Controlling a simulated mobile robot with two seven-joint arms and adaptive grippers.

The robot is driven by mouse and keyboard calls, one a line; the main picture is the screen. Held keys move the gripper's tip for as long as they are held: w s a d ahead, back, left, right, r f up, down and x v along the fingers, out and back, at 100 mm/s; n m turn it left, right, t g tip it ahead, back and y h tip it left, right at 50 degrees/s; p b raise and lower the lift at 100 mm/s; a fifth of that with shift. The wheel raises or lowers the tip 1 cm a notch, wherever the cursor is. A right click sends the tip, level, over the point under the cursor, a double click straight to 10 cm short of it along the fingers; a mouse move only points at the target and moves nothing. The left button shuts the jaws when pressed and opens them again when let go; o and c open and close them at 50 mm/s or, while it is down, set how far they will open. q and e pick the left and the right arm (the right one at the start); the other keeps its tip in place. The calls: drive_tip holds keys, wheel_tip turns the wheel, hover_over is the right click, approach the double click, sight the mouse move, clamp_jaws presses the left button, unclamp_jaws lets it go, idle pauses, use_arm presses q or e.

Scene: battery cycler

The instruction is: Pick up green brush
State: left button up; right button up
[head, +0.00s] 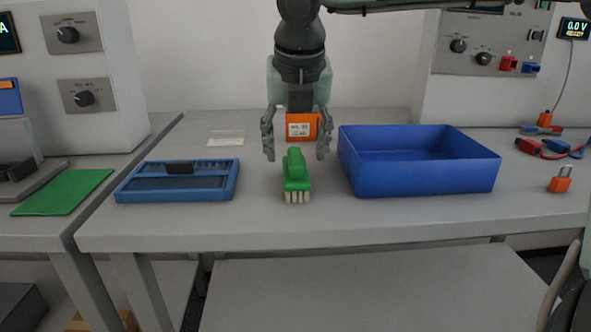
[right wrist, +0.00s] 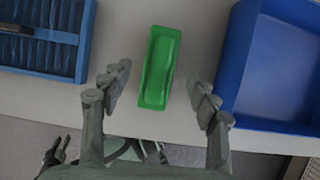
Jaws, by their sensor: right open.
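My right gripper (head: 296,152) is open and empty, pointing down just above and behind the brush, with a finger on either side. In the right wrist view the green brush (right wrist: 158,67) lies beyond and between the open fingertips of my right gripper (right wrist: 160,95), with gaps on both sides. Its bristles are hidden there. My left gripper is not in view.
A blue slotted tray (head: 178,182) lies left of the brush and an empty blue bin (head: 418,160) stands close on its right. An orange padlock (head: 560,181) and cables are far right. The table front is clear.

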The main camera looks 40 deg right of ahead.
sight(296, 156)
drive_tip(key=x, duration=0.3)
drive_tip(key=shift+w+f, duration=0.1)
drive_tip(key=shift+c, duration=0.4)
drive_tip(key=c, duration=1.2)
